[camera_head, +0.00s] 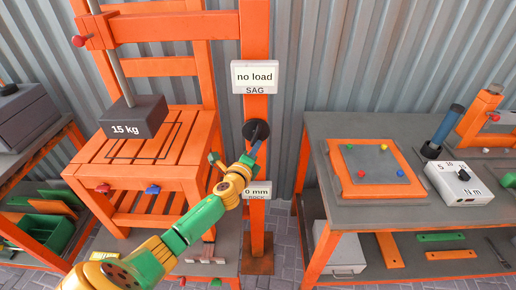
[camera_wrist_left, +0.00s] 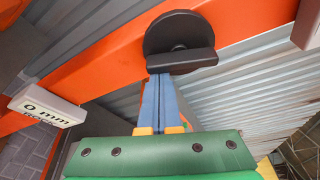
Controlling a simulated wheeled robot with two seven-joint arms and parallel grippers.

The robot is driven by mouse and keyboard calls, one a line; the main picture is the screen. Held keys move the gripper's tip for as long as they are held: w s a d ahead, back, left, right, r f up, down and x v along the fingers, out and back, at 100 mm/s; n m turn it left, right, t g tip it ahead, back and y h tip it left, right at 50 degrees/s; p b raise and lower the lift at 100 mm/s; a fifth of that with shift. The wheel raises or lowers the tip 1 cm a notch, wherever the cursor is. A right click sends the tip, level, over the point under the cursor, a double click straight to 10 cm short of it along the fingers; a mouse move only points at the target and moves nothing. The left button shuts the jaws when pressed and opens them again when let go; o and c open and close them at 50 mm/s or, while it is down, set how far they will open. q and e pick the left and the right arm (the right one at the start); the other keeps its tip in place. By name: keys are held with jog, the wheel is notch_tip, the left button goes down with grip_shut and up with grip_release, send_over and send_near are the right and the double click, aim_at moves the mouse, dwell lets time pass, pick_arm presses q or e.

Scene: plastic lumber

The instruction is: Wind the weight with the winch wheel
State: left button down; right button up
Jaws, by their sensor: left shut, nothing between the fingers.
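The dark grey 15 kg weight (camera_head: 135,116) hangs on a grey rod above the slatted seat of the orange chair (camera_head: 170,150). The black winch wheel (camera_head: 250,128) is on the orange post, below the display reading "no load". In the left wrist view the wheel (camera_wrist_left: 175,32) shows as a black disc with a dark bar-shaped handle (camera_wrist_left: 181,61) across its lower part. My left gripper (camera_head: 257,144) is shut and empty. Its blue fingertips (camera_wrist_left: 161,76) are together, right at the handle's lower edge; whether they touch it I cannot tell.
The "no load" SAG display (camera_head: 254,77) is above the wheel and a "0 mm" display (camera_head: 257,191) below it. A grey table (camera_head: 325,125) with an orange-framed board stands to the right. A dark bench (camera_head: 20,150) is at the left.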

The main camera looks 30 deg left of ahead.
pick_arm(q)
jog(key=shift+a+r, duration=0.1)
jog(key=shift+a, duration=0.25)
pick_arm(e)
jog(key=shift+s+d+r, duration=0.15)
jog(key=shift+s+d, duration=0.1)
jog(key=shift+d, duration=0.2)
dwell(0.4)
